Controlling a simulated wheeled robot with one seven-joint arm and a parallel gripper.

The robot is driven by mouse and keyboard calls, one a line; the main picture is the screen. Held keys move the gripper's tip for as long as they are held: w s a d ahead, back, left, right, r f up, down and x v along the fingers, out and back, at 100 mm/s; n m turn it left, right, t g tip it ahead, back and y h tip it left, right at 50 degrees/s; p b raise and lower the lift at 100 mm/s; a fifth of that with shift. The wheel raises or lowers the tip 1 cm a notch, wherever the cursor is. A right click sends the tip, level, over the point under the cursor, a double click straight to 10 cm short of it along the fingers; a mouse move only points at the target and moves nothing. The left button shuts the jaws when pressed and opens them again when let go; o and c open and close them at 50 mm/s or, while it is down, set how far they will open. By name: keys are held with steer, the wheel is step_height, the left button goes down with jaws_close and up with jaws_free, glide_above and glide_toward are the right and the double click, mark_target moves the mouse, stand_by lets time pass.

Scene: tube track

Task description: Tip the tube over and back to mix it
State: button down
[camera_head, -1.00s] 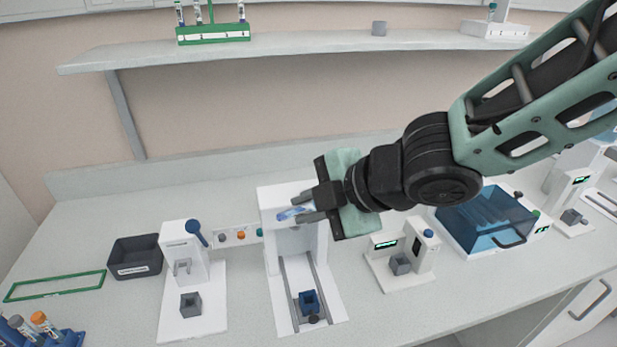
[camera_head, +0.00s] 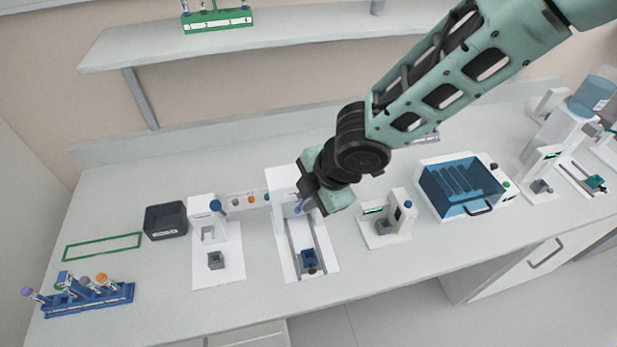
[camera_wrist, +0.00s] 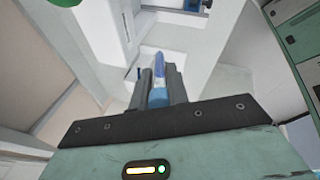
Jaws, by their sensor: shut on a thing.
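My gripper (camera_head: 303,207) is shut on a tube and holds it in the air in front of the white upright of the rail device (camera_head: 281,183). In the wrist view the tube (camera_wrist: 159,64) shows as a slim blue and pale piece between the two grey fingers. Only a small blue part of it shows in the head view, so its exact tilt and which end is up cannot be told. The rail device has a white base with two rails and a dark blue square holder (camera_head: 309,259) near its front. The holder stands below my gripper.
Left are a white device with a grey block (camera_head: 215,260), a dark bin (camera_head: 166,221), a green frame (camera_head: 103,246) and a blue rack (camera_head: 90,299) with several tubes. Right are a small display device (camera_head: 386,227) and a blue-lidded box (camera_head: 461,187). A shelf runs above.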

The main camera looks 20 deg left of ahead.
steer(key=shift+a+h+b, duration=0.1)
steer(key=shift+h+b, duration=0.2)
steer(key=shift+b, duration=0.3)
steer(key=shift+g+h, duration=0.3)
steer(key=shift+h, duration=0.7)
steer(key=shift+g+h+p, duration=0.3)
steer(key=shift+h, duration=0.7)
